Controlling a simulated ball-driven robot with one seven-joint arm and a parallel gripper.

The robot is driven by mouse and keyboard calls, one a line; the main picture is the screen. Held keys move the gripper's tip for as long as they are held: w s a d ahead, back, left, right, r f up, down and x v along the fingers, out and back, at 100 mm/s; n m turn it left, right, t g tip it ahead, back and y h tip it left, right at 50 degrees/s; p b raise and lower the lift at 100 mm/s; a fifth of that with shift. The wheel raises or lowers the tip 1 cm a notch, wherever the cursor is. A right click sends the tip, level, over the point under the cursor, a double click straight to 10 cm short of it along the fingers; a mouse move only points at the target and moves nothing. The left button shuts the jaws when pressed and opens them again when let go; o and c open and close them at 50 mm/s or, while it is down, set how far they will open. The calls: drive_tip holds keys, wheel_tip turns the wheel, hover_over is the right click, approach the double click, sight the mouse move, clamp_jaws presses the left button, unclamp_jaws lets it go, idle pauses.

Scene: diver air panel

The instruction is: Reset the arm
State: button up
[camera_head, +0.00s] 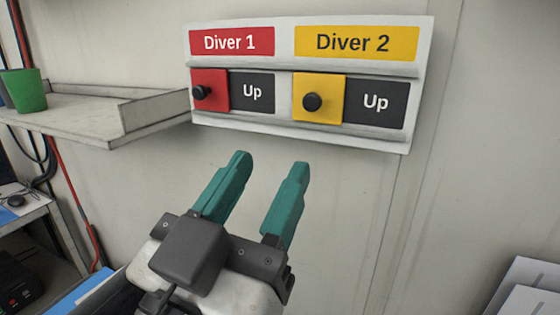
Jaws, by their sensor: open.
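My gripper (269,162) is in the lower middle of the head view, with two teal fingers apart and nothing between them. It points up toward the wall, just below a white panel (300,135) and apart from it in the picture. The panel has a red slider (218,80) with a black knob under the "Diver 1" label (231,42). A yellow slider (331,88) with a black knob sits under the "Diver 2" label (356,43). Both sliders are at the left of their slots, each with "Up" showing on the right.
A wall shelf (75,112) with a green cup (26,90) juts out at the left, close to the panel. Red and black cables (75,195) run below it. White boxes or sheets (530,290) stand at the lower right. The wall right of the panel is bare.

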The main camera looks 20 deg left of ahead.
drive_tip(key=shift+s+f, duration=0.15)
drive_tip(key=shift+s, duration=0.2)
